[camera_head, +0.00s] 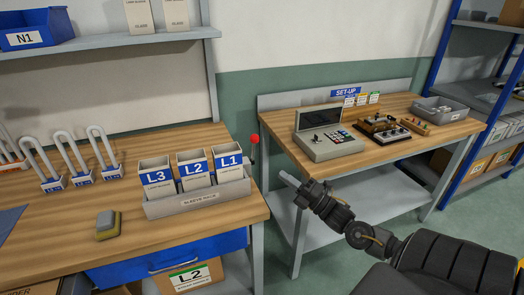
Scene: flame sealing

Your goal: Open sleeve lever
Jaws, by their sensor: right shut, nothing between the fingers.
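The sleeve rack (198,201) stands on the right end of the left workbench, with sleeve boxes labelled L3 (157,177), L2 (194,169) and L1 (229,163). A lever with a red ball knob (254,139) stands upright at the rack's right end, by the bench edge. My right gripper (284,176) is shut and empty, right of and below the red knob, apart from it. It reaches in from the right, over the gap between the two benches. My left gripper is not in view.
The set-up table (390,165) on the right carries a grey console (329,142), a dark fixture (384,130) and a grey bin (440,110). A shelf unit is at far right.

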